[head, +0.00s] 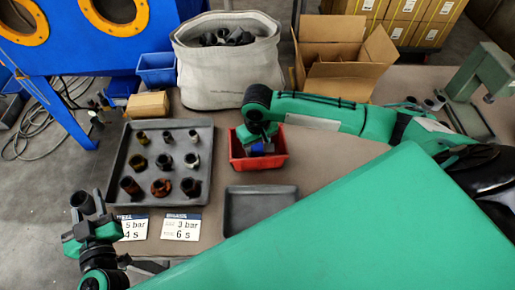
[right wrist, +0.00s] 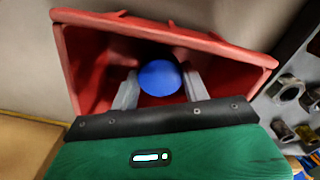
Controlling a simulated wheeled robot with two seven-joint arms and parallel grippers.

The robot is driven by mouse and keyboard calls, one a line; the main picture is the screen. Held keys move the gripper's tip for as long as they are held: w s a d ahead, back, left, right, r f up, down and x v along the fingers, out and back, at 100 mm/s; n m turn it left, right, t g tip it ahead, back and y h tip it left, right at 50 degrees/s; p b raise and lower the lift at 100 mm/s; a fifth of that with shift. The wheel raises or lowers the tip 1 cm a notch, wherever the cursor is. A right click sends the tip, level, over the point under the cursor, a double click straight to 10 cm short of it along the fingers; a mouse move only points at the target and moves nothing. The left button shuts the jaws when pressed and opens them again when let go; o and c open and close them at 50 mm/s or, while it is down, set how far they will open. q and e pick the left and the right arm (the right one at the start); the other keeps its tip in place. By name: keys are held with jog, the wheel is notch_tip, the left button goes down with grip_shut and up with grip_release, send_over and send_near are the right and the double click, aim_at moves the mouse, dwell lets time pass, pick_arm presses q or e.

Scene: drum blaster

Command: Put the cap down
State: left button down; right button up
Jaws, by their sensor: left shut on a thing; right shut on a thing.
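A round blue cap (right wrist: 160,78) sits between the two fingers of my right gripper (right wrist: 160,88), which is shut on it. The cap is inside the opening of a red bin (right wrist: 240,64); I cannot tell whether it touches the bin's floor. In the head view, the red bin (head: 278,164) stands right of the large grey tray, with my right gripper (head: 258,147) reaching down into it and a bit of the blue cap (head: 256,151) showing. My left gripper (head: 88,212), at the lower left, is shut on a dark tubular fitting (head: 82,202), held upright in front of the tray.
A grey tray (head: 204,130) holds several dark and brownish fittings. An empty dark tray (head: 262,207) lies in front of the red bin. Two printed cards (head: 181,226) lie near the front. A grey bag (head: 225,85), an open cardboard box (head: 345,85) and a blue bin (head: 156,69) stand behind.

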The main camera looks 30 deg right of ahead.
aim_at(257, 148)
jog(key=shift+f, duration=0.9)
jog(key=o, duration=1)
jog(key=shift+f, duration=0.1)
notch_tip(257, 148, up, 12)
jog(key=shift+r, duration=0.15)
